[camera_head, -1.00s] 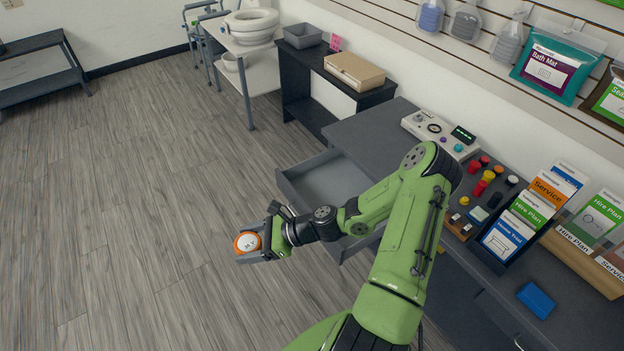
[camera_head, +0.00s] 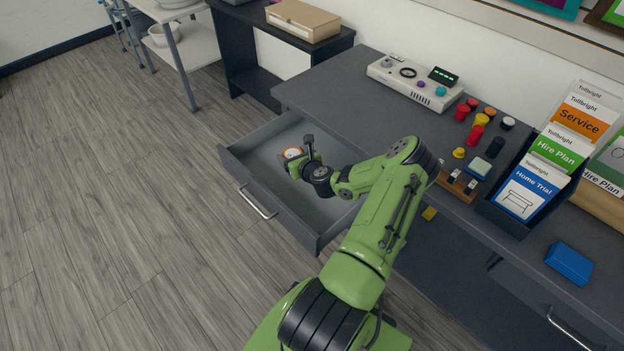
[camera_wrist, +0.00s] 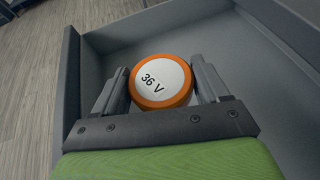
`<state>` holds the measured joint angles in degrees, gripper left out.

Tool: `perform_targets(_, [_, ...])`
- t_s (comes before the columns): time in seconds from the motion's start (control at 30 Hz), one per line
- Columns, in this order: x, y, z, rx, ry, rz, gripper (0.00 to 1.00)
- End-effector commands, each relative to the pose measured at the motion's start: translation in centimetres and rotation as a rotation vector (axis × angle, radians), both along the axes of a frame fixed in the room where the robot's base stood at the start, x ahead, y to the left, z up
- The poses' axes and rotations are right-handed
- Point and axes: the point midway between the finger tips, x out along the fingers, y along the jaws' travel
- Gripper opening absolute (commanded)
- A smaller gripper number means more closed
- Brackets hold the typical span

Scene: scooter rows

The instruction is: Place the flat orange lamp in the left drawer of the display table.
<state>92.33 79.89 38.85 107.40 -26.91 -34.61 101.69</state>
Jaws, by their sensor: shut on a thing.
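The flat orange lamp (camera_head: 292,153) is round with an orange rim and a white face. In the wrist view the lamp (camera_wrist: 161,82) reads "36 V" and sits between the two fingers. My gripper (camera_head: 298,156) is shut on it. The left drawer (camera_head: 262,166) of the display table (camera_head: 345,84) is pulled open, and my gripper and the lamp are over its inside. In the wrist view the drawer (camera_wrist: 255,75) shows its grey floor and walls around the lamp. I cannot tell whether the lamp touches the drawer floor.
A control box (camera_head: 412,82) and several coloured knobs stand on the tabletop. A leaflet rack (camera_head: 510,205) and a blue box (camera_head: 569,263) are at the right. A black side table (camera_head: 240,30) with a cardboard box (camera_head: 303,19) stands behind. The drawer is otherwise empty where visible.

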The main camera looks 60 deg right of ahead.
Motion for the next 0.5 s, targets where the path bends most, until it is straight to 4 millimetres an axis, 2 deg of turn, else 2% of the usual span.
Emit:
perform_targets(0.2, [-0.1,-0.1,-5.2,0.003,0.001,-0.007,0.41])
perform_targets(0.37, [-0.1,-0.1,-7.1,0.003,0.000,-0.004,0.41])
perform_targets(0.5, [-0.1,-0.1,-9.7,0.003,0.001,-0.004,0.41])
